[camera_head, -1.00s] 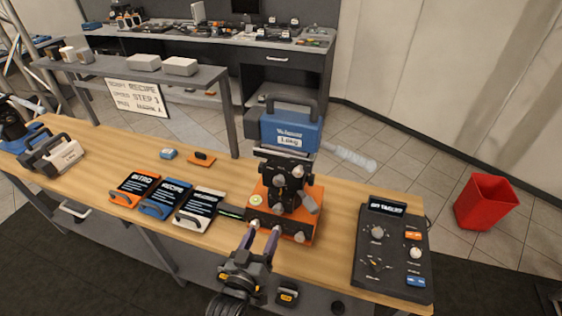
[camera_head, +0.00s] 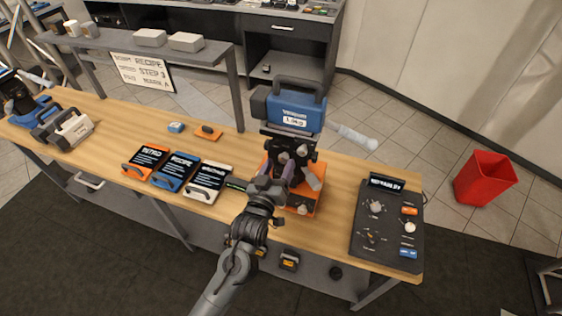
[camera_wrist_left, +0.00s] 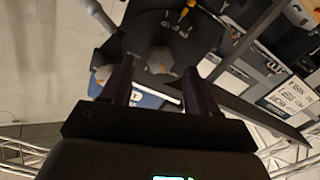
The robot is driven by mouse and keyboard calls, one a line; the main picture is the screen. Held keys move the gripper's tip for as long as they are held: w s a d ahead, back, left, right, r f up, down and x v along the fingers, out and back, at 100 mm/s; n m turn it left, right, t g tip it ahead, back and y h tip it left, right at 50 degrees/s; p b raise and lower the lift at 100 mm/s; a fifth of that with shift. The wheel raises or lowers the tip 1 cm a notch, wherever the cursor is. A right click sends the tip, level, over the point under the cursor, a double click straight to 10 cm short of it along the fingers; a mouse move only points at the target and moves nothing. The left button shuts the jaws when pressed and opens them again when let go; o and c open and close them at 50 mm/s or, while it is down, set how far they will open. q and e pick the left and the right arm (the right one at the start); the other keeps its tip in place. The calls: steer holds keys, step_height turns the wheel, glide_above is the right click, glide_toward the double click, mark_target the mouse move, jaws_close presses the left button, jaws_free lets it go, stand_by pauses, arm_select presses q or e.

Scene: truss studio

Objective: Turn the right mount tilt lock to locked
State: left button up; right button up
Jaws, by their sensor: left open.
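The right mount (camera_head: 290,150) is a black head on an orange base (camera_head: 305,208), with a blue camera (camera_head: 295,108) on top. Grey knobs and a grey lever (camera_head: 314,179) show on its near and right sides. My left gripper (camera_head: 287,170) is open in front of the black head and hides part of it and of the base. In the left wrist view, a round grey knob (camera_wrist_left: 160,60) lies between the open fingers, in front of a dark plate with small lettering. I cannot tell whether the fingers touch it, nor read the lock's setting.
Orange, blue and white cards (camera_head: 178,171) lie left of the mount. A black control panel (camera_head: 388,225) lies to its right. A grey camera (camera_head: 72,130) stands at the table's left. A red bin (camera_head: 485,178) is on the floor. Bare wood (camera_head: 115,118) shows behind the cards.

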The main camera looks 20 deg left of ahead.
arm_select(q)
steer(key=shift+w, duration=1.15)
